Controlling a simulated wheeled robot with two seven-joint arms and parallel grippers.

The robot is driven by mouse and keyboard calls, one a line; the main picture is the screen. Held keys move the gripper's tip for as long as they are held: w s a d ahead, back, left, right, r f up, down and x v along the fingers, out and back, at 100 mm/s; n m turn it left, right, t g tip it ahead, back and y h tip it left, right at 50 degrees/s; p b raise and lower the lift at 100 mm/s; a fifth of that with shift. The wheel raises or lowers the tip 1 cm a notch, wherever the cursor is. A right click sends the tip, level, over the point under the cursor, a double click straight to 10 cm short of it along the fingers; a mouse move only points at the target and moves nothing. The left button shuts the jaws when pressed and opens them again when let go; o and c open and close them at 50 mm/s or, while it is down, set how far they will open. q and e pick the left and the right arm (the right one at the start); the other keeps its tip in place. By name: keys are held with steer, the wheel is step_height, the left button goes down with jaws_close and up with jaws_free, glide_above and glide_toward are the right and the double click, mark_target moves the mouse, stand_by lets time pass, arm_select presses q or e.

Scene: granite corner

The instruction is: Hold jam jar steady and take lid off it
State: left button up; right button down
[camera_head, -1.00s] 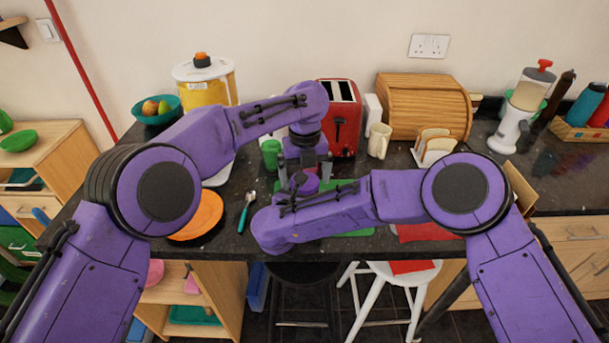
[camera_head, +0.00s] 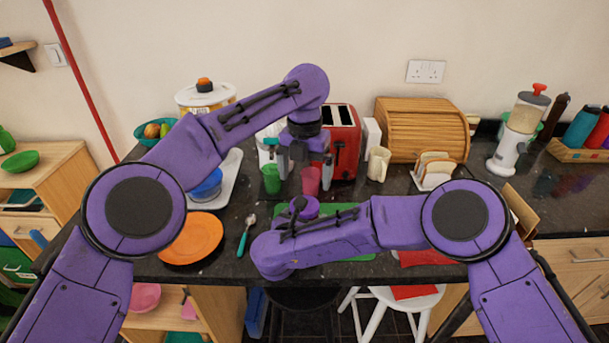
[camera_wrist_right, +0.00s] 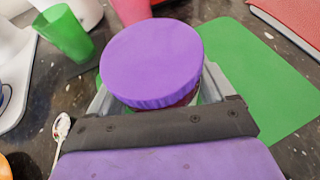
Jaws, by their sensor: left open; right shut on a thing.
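The jam jar stands upright on the green mat (camera_head: 352,256). Its round purple lid (camera_head: 305,207) is on top, and it also shows in the right wrist view (camera_wrist_right: 152,60). A little dark red jar side (camera_wrist_right: 188,98) shows under the lid; most of the jar is hidden. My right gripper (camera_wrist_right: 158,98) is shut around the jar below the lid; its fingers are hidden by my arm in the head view. My left gripper (camera_head: 305,164) is open and empty, pointing down, beyond and above the lid and apart from it, in front of the pink cup (camera_head: 311,181).
A green cup (camera_head: 271,179) stands left of the pink cup. A spoon (camera_head: 246,235) and an orange plate (camera_head: 192,238) lie left of the mat. A toast rack (camera_head: 435,170) is at right.

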arm_select(q)
steer(key=shift+a+f, duration=0.1)
steer(key=shift+f, duration=0.4)
step_height(320, 180, down, 7)
steer(key=shift+f, duration=0.1)
steer(key=c, duration=1.1)
steer(key=n, duration=0.6)
steer(key=shift+n, duration=0.3)
steer(key=o, duration=1.2)
steer(key=shift+c, duration=0.2)
steer(key=shift+r, duration=2.5)
steer(key=shift+c, duration=0.3)
step_height(320, 180, up, 3)
steer(key=shift+f+m, duration=0.1)
steer(key=shift+m, duration=1)
step_height(320, 180, down, 8)
steer(key=shift+r, duration=0.2)
steer(key=c, duration=1.1)
steer(key=n, duration=0.3)
